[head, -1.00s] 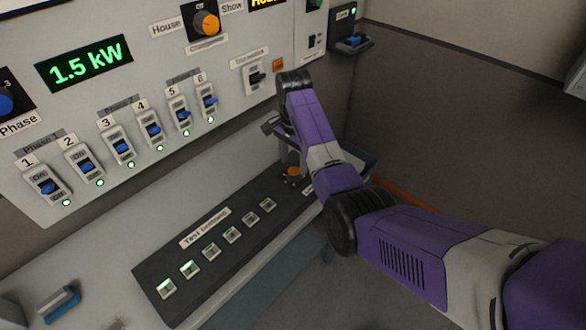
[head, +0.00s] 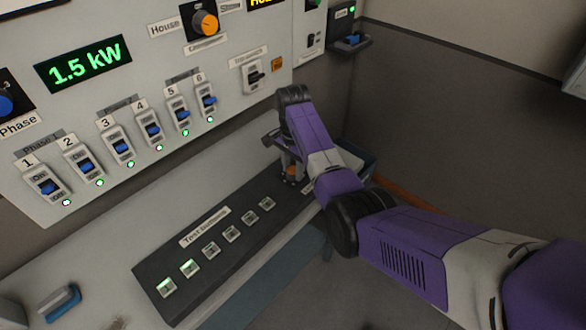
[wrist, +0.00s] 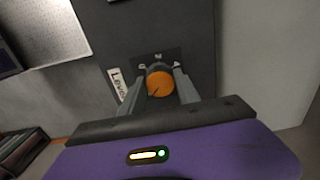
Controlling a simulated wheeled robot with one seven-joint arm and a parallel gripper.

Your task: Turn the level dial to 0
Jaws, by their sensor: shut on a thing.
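The level dial (wrist: 160,83) is an orange round knob with a dark pointer line, beside a label reading "Level" (wrist: 118,84) in the wrist view. The pointer slants toward the lower left in that view. My gripper (wrist: 159,88) has one finger on each side of the knob and is shut on it. In the head view a little of the orange dial (head: 292,171) shows under my gripper (head: 288,168) at the right end of the dark console. My wrist hides most of it. The scale marks around the dial are too small to read.
The console (head: 160,279) carries several square buttons, two of them lit. Above it, the wall panel (head: 60,205) has a row of blue switches, a "1.5 kW" display (head: 85,63) and an orange-capped knob (head: 206,23). A bluish bin (head: 358,160) stands behind my arm.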

